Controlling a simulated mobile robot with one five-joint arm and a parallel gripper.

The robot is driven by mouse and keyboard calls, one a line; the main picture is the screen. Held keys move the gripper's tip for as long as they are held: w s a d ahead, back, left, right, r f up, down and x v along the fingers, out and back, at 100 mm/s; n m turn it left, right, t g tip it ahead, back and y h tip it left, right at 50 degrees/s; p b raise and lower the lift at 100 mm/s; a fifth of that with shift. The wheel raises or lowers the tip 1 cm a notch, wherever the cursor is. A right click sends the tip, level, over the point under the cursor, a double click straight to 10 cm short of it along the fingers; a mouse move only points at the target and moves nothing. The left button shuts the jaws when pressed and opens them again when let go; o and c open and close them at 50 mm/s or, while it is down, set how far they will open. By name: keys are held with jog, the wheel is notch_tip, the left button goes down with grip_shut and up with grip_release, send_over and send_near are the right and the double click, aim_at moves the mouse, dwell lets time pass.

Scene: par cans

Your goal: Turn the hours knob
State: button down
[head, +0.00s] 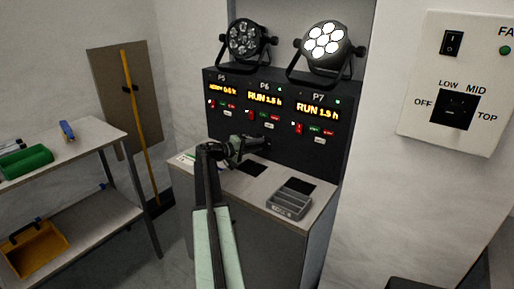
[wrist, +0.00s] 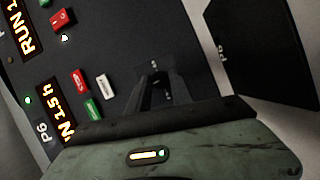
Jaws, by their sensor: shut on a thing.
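The black control panel (head: 232,118) has sections P5, P6 and P7 with amber displays. The P6 display (head: 264,98) reads RUN 1.5 h, and the P7 display (head: 316,111) also reads RUN 1.5 h. The P5 display (head: 223,89) is too small to read surely. My gripper (head: 264,144) reaches the panel face below the P6 buttons. In the wrist view my gripper (wrist: 157,84) is shut on a small dark knob at the panel. The fingers hide most of the knob, and I cannot read its label.
A counter (head: 306,216) below the panel holds a grey tray (head: 289,205). Two lamps stand on top: the right lamp (head: 323,40) is lit, the left lamp (head: 246,39) looks dark. A shelf table (head: 88,138) stands left. A white switch plate (head: 458,82) is on the right wall.

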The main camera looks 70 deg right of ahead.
dwell(0.4)
jog(key=c, duration=1.2)
grip_release()
jog(key=shift+f, duration=0.1)
jog(key=shift+o, duration=0.2)
jog(key=p+v, duration=0.1)
jog(key=v, duration=0.6)
jog(key=shift+w+a, duration=0.1)
jog(key=shift+a, duration=0.1)
jog(key=shift+w+a, duration=0.1)
